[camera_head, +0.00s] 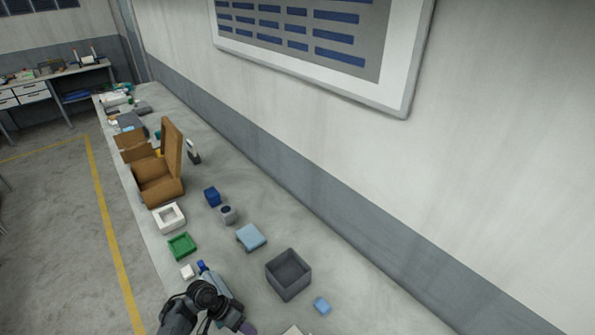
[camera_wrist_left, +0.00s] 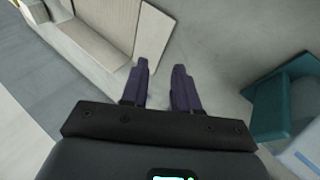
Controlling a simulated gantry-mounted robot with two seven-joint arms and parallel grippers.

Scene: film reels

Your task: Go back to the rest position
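My left gripper (camera_wrist_left: 160,78) is in the left wrist view with its two dark purple fingers apart and nothing between them. It points at the grey worktop, beside a pale beige box with compartments (camera_wrist_left: 105,30). In the head view a dark arm of mine (camera_head: 205,298) reaches in at the bottom edge; most of its gripper is cut off or hidden there. My right gripper is not identifiable in either view.
A teal box (camera_wrist_left: 270,110) is close on the right in the wrist view. Along the bench (camera_head: 345,290) stand a grey open box (camera_head: 290,286), light blue block (camera_head: 251,237), green tray (camera_head: 181,252), white tray (camera_head: 158,220) and brown carton (camera_head: 160,190). A wall runs behind.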

